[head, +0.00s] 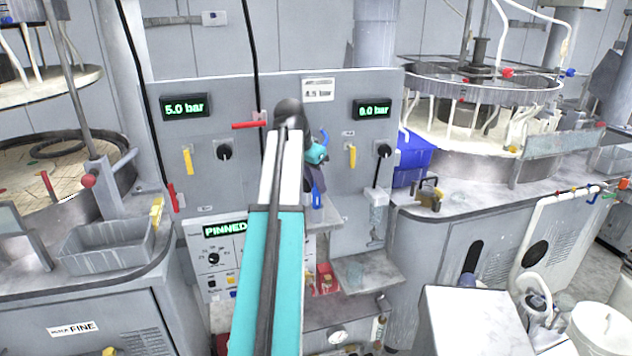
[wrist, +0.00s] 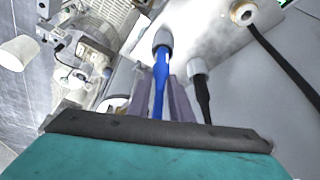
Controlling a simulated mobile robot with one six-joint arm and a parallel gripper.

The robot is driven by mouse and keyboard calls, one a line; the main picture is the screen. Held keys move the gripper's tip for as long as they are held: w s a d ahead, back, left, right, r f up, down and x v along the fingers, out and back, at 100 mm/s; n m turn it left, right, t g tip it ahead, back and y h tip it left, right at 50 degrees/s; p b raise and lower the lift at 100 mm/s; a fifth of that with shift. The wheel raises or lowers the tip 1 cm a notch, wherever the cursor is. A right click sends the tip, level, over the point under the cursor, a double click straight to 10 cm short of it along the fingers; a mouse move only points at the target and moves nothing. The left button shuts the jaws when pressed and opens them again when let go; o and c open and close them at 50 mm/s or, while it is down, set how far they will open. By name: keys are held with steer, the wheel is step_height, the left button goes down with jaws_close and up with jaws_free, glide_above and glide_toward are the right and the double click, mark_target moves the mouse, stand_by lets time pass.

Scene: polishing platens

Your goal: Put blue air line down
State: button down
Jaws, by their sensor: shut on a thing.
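The blue air line (wrist: 159,88) runs up between the two fingers of my gripper (wrist: 160,82) in the wrist view and ends in a grey fitting (wrist: 163,40). My gripper is shut on it. In the head view a short blue length of the line (head: 317,199) shows below my gripper (head: 325,183), in front of the grey panel, above a small ledge. My arm hides much of the panel behind it.
A black line with a grey end (wrist: 199,70) is close to the right finger. A pale shelf (head: 365,270) juts out below the panel. A blue bin (head: 412,158) stands on the right bench. A red handle (head: 249,125) sticks out left of my arm.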

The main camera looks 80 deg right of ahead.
steer(key=shift+f, duration=0.15)
steer(key=c, duration=1.6)
jaws_free()
steer(key=shift+r, duration=0.2)
steer(key=shift+b+v, duration=1.4)
steer(key=shift+v, duration=4.55)
